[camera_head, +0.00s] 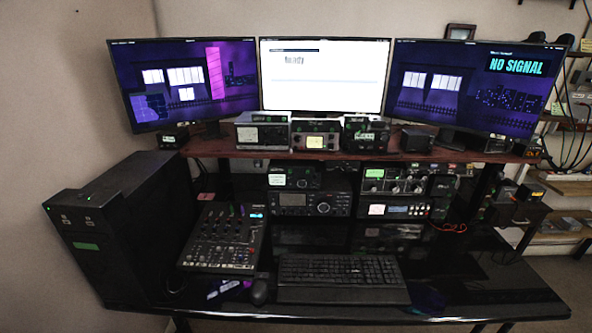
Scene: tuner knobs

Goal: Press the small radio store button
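Several radio units stand on the desk and its shelf. On the upper shelf are a small radio with a pale display (262,131), a small radio with a yellowish display (315,138) and a small radio at the right (365,134). Below are a small unit with a light label (292,177), a larger radio with a big knob (311,203) and a unit with several knobs (393,181). I cannot tell which one is the small radio of the task. The store button is too small to make out. Neither of my grippers is in view.
A keyboard (341,271), a mouse (259,293) and a mixer (225,238) lie in front of the radios. A black computer tower (110,235) stands at the left. Three monitors stand above the shelf (225,148). The desk's front right (480,297) looks mostly clear.

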